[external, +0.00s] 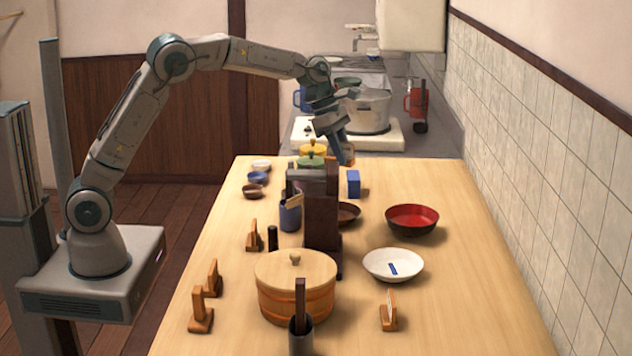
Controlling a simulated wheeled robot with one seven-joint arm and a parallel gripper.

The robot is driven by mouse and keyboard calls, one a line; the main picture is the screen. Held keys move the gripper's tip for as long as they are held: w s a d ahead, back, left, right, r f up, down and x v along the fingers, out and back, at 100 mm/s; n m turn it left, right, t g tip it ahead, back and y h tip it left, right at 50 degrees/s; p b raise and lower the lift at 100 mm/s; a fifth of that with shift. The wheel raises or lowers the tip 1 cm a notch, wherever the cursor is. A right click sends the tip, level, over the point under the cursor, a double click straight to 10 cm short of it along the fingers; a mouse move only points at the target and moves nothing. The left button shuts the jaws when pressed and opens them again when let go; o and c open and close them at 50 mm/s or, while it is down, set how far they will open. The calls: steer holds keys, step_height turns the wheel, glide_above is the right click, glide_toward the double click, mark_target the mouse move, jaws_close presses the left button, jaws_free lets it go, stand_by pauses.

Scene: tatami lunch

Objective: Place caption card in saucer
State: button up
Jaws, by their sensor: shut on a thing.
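My gripper (343,152) is above the far part of the table, behind the dark wooden rack. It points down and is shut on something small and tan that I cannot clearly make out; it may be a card. A pale card (390,299) stands in a small wooden holder (388,322) at the front right. A brown saucer-like dish (349,211) sits beside the rack, partly hidden by it. A white dish (376,264) with a blue mark inside lies at the right. Which dish is the task's saucer is not clear.
The tall dark rack (322,225) and a lidded wooden tub (295,275) fill the middle of the table. A red-lined bowl (412,218) and a blue box (353,184) stand at the right. Small dishes and wooden holders line the left. The right edge is clear.

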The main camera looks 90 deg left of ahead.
mark_target(325, 160)
step_height(325, 160, down, 14)
stand_by(0.5)
steer(key=shift+f, duration=0.1)
steer(key=o, duration=0.9)
steer(key=shift+o, duration=0.2)
steer(key=shift+s+r, duration=0.15)
steer(key=shift+r, duration=0.35)
steer(key=v, duration=1.1)
steer(key=shift+r, duration=0.1)
